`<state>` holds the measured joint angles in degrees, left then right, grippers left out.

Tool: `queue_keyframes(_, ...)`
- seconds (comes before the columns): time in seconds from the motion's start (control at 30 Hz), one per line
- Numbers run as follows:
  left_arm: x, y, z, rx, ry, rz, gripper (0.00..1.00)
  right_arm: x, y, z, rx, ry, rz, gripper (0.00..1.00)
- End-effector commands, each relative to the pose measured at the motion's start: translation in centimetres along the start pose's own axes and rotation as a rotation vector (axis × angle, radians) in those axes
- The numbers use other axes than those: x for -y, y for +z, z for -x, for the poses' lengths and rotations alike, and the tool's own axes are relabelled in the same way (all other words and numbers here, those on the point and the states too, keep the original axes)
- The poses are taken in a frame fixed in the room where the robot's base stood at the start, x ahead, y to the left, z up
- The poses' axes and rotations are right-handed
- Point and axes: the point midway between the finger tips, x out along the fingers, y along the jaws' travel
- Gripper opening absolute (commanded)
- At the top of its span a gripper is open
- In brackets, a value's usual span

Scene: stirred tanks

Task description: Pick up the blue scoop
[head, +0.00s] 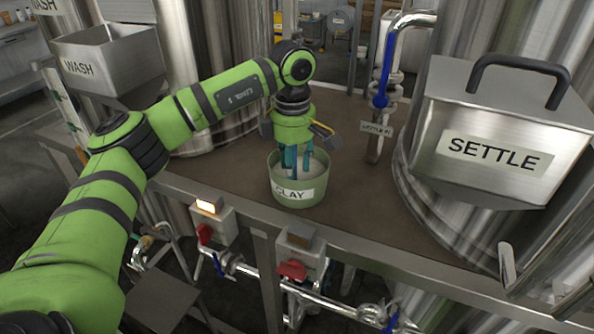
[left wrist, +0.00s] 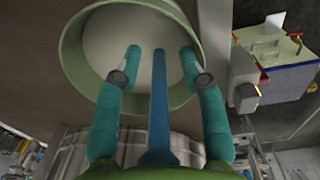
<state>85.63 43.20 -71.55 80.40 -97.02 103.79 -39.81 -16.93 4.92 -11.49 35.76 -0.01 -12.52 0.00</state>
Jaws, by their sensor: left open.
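The blue scoop shows in the left wrist view as a long blue handle (left wrist: 158,105) that runs between my teal fingers toward the white powder in the green tub. My left gripper (left wrist: 160,58) is open, with one finger on each side of the handle and a gap on both sides. In the head view my left gripper (head: 294,163) points down into the green tub labelled CLAY (head: 281,194). The scoop's lower end cannot be made out. My right gripper is not in view.
The tub stands on a brown bench top (head: 235,175) near its front edge. A steel SETTLE hopper (head: 470,115) stands at right and a steel WASH hopper (head: 125,65) at left. A pipe with a blue lever (head: 386,75) rises behind. Switch boxes (head: 301,255) hang on the front.

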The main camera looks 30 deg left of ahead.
Motion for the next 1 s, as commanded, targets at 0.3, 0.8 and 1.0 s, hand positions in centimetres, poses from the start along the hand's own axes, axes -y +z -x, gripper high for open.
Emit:
queue_keyframes(0.3,0.0,0.0,0.1,0.001,0.0,0.0,0.0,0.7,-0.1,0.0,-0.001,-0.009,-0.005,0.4)
queue_keyframes(0.8,-0.2,0.1,4.3,0.004,0.006,0.001,0.0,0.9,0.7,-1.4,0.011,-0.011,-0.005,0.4)
queue_keyframes(1.0,-0.2,0.1,8.2,0.002,0.003,0.0,0.0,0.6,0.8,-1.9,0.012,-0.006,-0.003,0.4)
